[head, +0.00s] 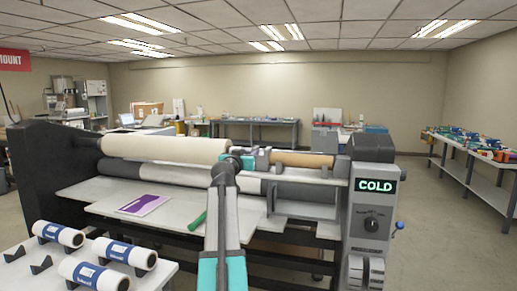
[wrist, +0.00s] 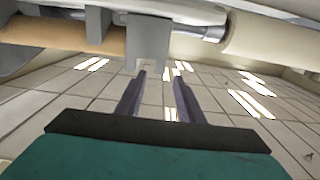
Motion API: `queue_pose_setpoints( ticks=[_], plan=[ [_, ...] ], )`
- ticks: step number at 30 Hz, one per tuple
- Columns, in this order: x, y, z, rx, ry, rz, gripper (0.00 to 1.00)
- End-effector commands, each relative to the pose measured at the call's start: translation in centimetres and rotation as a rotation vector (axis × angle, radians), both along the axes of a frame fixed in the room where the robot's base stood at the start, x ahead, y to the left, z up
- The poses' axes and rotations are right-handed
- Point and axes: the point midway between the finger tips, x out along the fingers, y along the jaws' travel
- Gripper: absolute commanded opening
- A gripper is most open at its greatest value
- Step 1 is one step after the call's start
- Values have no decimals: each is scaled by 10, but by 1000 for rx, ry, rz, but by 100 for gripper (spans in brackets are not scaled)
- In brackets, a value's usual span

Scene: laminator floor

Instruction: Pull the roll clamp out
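A grey block on the roll shaft, which looks like the roll clamp, hangs at top centre in the wrist view (wrist: 147,42); it appears small beside my gripper in the head view (head: 263,159). The laminator (head: 45,160) carries a wide white roll (head: 165,149) and a brown roll (head: 302,159). My gripper (wrist: 159,77) has two dark fingers apart with a gap between them, and nothing is seen held. The fingertips are close to the block's lower edge, the left one overlapping it in view. I cannot tell whether they touch it.
A purple-marked sheet (head: 143,205) and a green tool (head: 198,221) lie on the laminator's front table. A lit COLD panel (head: 375,186) is on the right end housing. Wrapped rolls (head: 95,273) sit on a stand at front left. Floor at the right is clear.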

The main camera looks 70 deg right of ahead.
Motion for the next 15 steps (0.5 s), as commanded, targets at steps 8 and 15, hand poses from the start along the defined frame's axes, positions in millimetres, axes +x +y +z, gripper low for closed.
queue_pose_setpoints(
  ticks=[8, 15],
  plan=[
    [0, -23, 2, 1, 0, -3, 34],
    [0, -49, 2, 1, 0, -4, 34]
  ],
)
